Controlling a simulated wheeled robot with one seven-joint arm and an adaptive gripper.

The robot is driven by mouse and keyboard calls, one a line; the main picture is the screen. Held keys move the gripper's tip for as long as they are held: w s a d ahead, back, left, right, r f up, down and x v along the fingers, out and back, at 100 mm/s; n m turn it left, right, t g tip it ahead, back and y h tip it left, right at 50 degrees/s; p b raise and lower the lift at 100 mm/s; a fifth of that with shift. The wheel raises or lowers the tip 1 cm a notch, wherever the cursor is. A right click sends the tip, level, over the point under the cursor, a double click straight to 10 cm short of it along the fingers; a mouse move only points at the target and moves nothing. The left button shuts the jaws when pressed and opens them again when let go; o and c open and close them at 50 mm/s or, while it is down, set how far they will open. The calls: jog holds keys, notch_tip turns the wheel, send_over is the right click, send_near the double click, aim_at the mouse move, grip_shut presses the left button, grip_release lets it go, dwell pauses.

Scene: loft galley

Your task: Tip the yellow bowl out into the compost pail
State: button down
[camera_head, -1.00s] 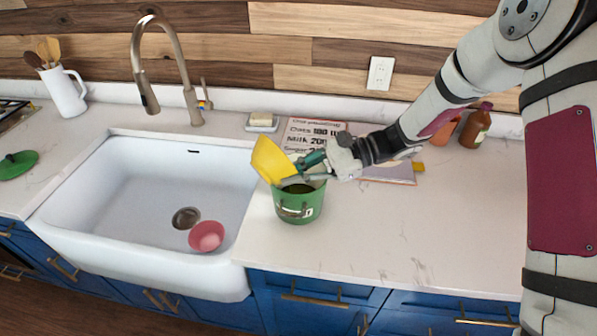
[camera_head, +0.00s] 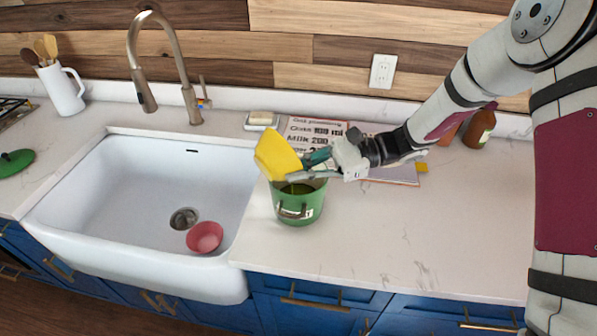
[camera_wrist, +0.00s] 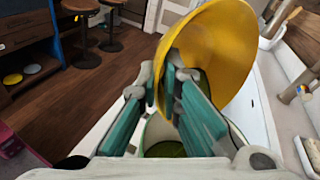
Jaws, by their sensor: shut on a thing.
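The yellow bowl (camera_head: 276,153) is held by its rim and tilted steeply on its side above the compost pail. It fills the upper part of the wrist view (camera_wrist: 225,50). My gripper (camera_head: 305,164) is shut on the bowl's rim, with the teal fingers (camera_wrist: 178,85) on either side of the wall. The green compost pail (camera_head: 298,208) stands upright on the counter, right of the sink, just below the bowl. Its inside shows dark green in the wrist view (camera_wrist: 165,149). Whether anything is left in the bowl is hard to tell.
The white sink (camera_head: 130,185) with a pink bowl (camera_head: 205,237) in it lies left of the pail. Behind are a soap dish (camera_head: 261,121) and a printed sheet (camera_head: 310,128). A brown bottle (camera_head: 479,128) stands at the back right. The counter's front right is clear.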

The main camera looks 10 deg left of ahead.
aim_at(281, 179)
jog(key=shift+w+d+r+b, duration=0.1)
jog(key=shift+w+d+b, duration=0.25)
jog(key=shift+w+b, duration=0.15)
jog(key=shift+w+d+r+m+g+y+b, duration=0.1)
jog(key=shift+w+d+m+g+y+b, duration=0.2)
jog(key=shift+y+b, duration=0.25)
jog(key=shift+w+d+m+g+y+b, duration=0.1)
jog(key=shift+w+m+g+y+b, duration=0.1)
jog(key=shift+m+y+b, duration=0.35)
dwell(1.0)
jog(key=shift+s+a, duration=0.1)
jog(key=s+a+n+t+h+p, duration=0.1)
jog(key=h+p, duration=0.1)
jog(key=p, duration=0.1)
jog(key=s+a+n+t+h+p, duration=0.1)
jog(key=s+n+t+h+p, duration=0.1)
jog(key=h+p, duration=0.1)
jog(key=s+a+n+t+h+p, duration=0.1)
jog(key=s+a+t+h+p, duration=0.1)
jog(key=p, duration=0.3)
jog(key=shift+s+r+h, duration=0.2)
jog(key=shift+h, duration=0.3)
jog(key=s+a+f+n+t+h, duration=0.2)
jog(key=s+a+f+t+h, duration=0.2)
jog(key=f, duration=0.3)
jog(key=shift+s+a+t+h+b, duration=0.15)
jog(key=shift+s+t+h+b, duration=0.15)
jog(key=shift+s+t, duration=0.3)
